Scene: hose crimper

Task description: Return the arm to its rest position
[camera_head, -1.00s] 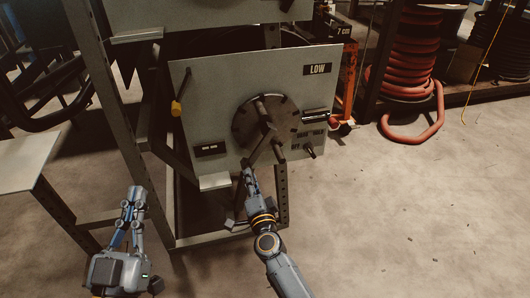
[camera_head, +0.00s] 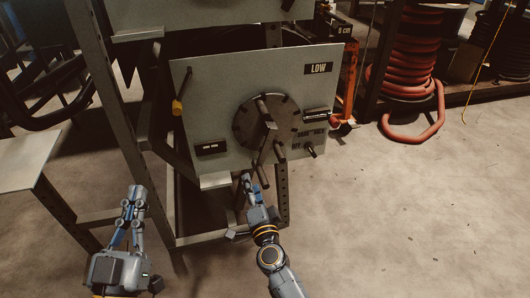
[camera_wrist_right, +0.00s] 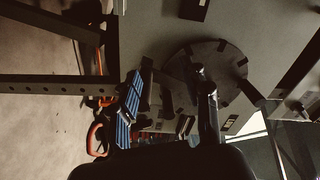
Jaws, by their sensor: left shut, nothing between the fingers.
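The crimper's grey panel (camera_head: 220,95) carries a dark round dial (camera_head: 245,122) with several protruding rods (camera_head: 264,172). My right gripper (camera_head: 251,183) is just below and left of the lowest rod, with its fingers apart and nothing seen between them. In the right wrist view, a blue-padded finger (camera_wrist_right: 130,105) shows left of the dial (camera_wrist_right: 225,70) and its rods (camera_wrist_right: 207,105); the other finger is hard to make out. My left gripper (camera_head: 134,194) is shut and empty, low at the left, away from the panel.
A metal frame post (camera_head: 110,110) stands left of the panel. A grey table (camera_head: 25,160) is at the left edge. A red hose coil (camera_head: 408,75) stands at the back right.

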